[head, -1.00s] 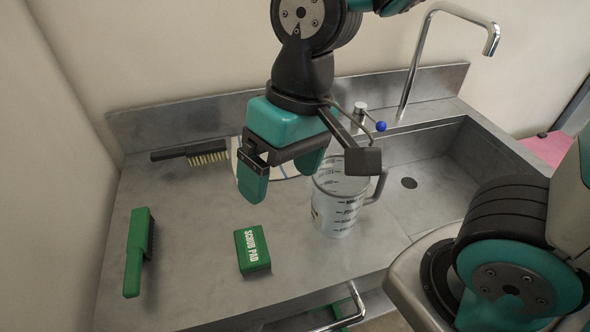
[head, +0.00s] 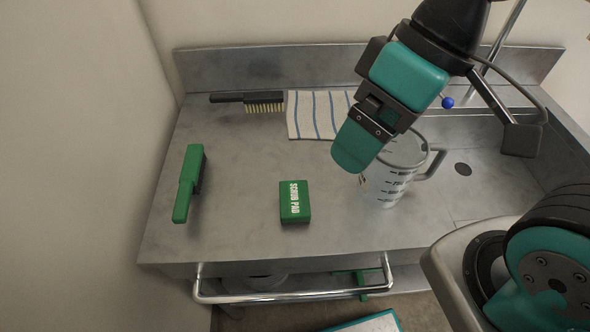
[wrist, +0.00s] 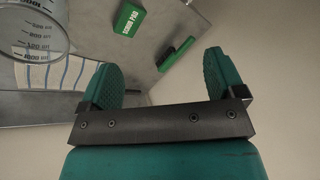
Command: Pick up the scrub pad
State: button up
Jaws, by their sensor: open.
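The scrub pad (head: 295,202) is a green block with white lettering. It lies on the steel counter (head: 240,225) near its front edge, left of the measuring jug. My gripper (head: 362,143) is in the air up and to the right of the pad, in front of the jug in the head view. In the wrist view my gripper (wrist: 165,85) has its two teal fingers wide apart with nothing between them. The scrub pad (wrist: 128,18) shows there near the top, beyond the fingers and apart from them.
A clear measuring jug (head: 385,185) stands right of the pad. A green brush (head: 187,183) lies at the left. A black-handled brush (head: 248,99) and striped cloth (head: 308,117) lie at the back. A sink is at the right; a rail (head: 290,298) runs along the front.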

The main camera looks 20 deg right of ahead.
aim_at(294, 198)
jog(key=u, duration=1.5)
jog(key=k, duration=0.8)
jog(key=z, duration=0.8)
jog(key=i, duration=0.5)
jog(key=u, duration=0.05)
